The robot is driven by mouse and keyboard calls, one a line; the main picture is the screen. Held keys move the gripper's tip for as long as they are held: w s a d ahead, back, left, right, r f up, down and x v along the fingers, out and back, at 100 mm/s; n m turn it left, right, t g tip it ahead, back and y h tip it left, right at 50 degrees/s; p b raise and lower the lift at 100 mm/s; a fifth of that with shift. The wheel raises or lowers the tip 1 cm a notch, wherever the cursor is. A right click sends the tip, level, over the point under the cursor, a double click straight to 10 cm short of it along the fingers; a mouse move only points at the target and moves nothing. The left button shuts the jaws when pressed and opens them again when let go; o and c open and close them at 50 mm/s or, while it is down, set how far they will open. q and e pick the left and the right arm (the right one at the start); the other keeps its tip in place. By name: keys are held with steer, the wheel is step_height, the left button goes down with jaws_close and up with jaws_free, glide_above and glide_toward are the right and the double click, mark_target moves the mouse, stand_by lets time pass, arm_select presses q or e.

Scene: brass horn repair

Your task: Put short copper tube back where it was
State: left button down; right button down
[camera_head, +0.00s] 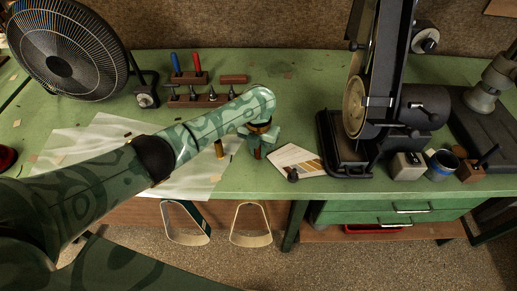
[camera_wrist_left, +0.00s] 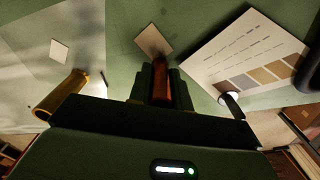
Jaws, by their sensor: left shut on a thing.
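My left gripper (camera_head: 258,146) is over the green bench, between the white sheet and the printed card. It is shut on the short copper tube (camera_wrist_left: 160,84), which shows reddish-brown between the dark fingers in the left wrist view. In the head view only a small reddish bit of the tube (camera_head: 257,154) shows below the gripper. I cannot tell whether the tube touches the bench. My right gripper is not in view.
A printed card with colour swatches (camera_head: 298,160) lies just right of the gripper, with a small dark-handled object on it. A white sheet (camera_head: 200,187) lies under my arm. A belt grinder (camera_head: 352,110) stands further right. Tool racks (camera_head: 197,101) stand behind.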

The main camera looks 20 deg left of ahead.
arm_select(q)
steer(key=shift+f, duration=0.1)
steer(key=c, duration=1.3)
jaws_free()
step_height(320, 180, up, 12)
steer(key=p, duration=0.5)
